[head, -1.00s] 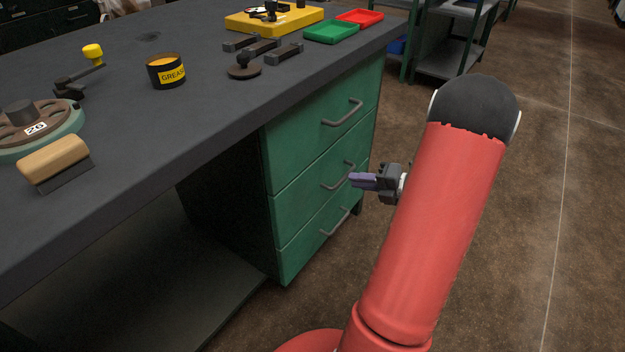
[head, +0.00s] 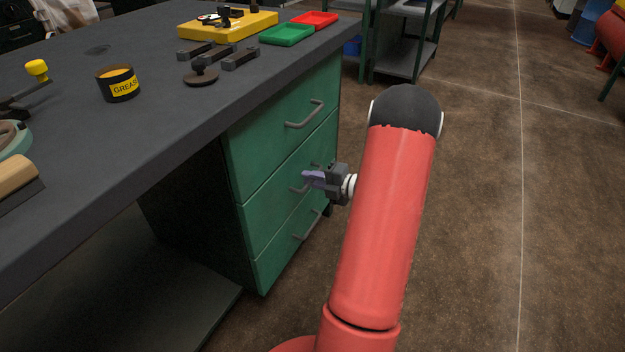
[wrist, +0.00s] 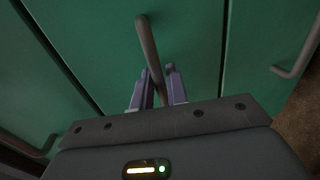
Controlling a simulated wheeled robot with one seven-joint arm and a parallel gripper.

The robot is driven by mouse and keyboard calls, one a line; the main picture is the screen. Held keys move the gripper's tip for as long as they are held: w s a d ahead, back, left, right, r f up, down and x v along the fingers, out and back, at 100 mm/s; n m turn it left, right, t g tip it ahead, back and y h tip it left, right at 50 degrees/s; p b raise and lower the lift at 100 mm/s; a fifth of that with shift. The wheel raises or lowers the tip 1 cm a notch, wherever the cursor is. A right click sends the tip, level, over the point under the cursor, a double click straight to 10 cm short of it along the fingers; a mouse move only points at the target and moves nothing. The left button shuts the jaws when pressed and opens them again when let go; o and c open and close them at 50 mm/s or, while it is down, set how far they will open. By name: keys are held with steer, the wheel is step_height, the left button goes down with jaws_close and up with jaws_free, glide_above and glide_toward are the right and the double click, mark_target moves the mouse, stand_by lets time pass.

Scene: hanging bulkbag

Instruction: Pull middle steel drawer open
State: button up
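The middle steel drawer (head: 262,196) is a green front in the pedestal under the workbench. It looks flush with the drawers above and below. Its grey bar handle (wrist: 148,45) runs between my fingers in the wrist view, and part of it shows beside them in the head view (head: 293,189). My gripper (head: 308,178) is at this handle. In the wrist view its two purple fingers (wrist: 156,92) stand apart, one on each side of the bar, with what looks like a small gap. My gripper's body hides the handle's near end in the wrist view.
The top drawer (head: 260,135) and bottom drawer (head: 275,250) have similar handles. The dark bench top (head: 150,120) overhangs them, holding a grease tin (head: 118,85) and several tools. Open concrete floor (head: 470,220) lies to the right. A shelf rack (head: 405,55) stands behind.

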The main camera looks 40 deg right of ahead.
jaws_close()
steer(key=f+p+v, duration=0.2)
steer(key=p+v, duration=0.2)
steer(key=v, duration=0.9)
steer(key=s+f+p+v, duration=0.1)
steer(key=f+p+v, duration=0.2)
steer(key=v, duration=1)
steer(key=shift+d+p, duration=0.25)
steer(key=shift+p, duration=0.1)
steer(key=shift+s+f, duration=0.1)
steer(key=shift+s, duration=0.05)
jaws_free()
steer(key=shift+s, duration=0.1)
